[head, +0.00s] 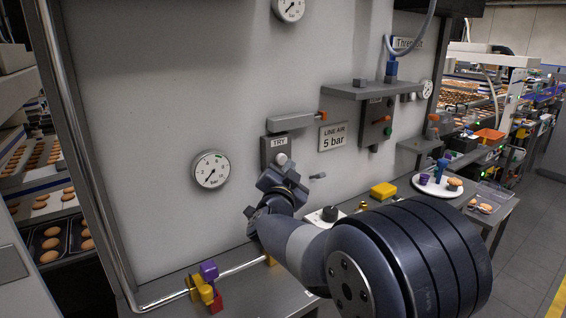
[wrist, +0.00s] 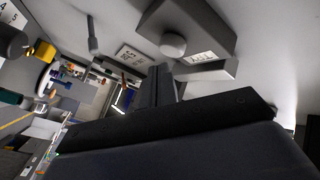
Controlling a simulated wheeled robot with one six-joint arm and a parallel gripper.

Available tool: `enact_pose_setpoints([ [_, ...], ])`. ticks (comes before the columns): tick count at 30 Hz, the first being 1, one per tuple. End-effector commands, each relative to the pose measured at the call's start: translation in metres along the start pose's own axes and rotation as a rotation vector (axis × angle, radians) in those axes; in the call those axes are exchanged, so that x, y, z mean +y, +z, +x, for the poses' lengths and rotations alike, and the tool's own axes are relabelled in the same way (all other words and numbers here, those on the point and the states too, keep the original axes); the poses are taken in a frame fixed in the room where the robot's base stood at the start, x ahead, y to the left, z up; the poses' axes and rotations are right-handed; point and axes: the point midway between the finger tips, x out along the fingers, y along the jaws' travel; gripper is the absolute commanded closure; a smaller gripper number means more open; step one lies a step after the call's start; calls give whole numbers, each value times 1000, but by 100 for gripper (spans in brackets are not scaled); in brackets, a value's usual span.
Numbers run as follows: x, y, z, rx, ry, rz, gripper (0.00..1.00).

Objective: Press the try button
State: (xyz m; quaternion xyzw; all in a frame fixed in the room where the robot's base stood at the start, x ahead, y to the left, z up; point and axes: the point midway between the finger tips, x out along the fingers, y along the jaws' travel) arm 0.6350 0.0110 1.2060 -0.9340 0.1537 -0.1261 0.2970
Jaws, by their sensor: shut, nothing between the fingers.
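The try button (head: 282,158) is a pale round knob on a grey box under a label reading TRY (head: 278,142), on the upright grey panel (head: 150,120). My gripper (head: 284,170) is just below the button in the head view, pointing at the panel, and hides the lower part of the box. In the wrist view the button (wrist: 173,44) shows whole beside its TRY label (wrist: 201,57). The shut fingertips (wrist: 160,72) end close to it, with a small gap in the picture. The fingers hold nothing.
A pressure gauge (head: 211,170) is left of the button and a LINE AIR 5 bar sign (head: 333,136) is right. A lever with an orange tip (head: 296,121) sits above. Coloured fittings (head: 206,286) and a yellow block (head: 383,190) stand along the bench.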

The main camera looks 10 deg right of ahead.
Motion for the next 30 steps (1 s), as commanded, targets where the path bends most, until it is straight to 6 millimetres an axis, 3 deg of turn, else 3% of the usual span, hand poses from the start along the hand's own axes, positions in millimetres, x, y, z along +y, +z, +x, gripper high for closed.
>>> enact_pose_setpoints([
  [6,2,-2,-2,1,0,0,100],
  [21,24,-24,-33,1,0,1,100],
  [30,25,-26,-35,0,0,0,100],
])
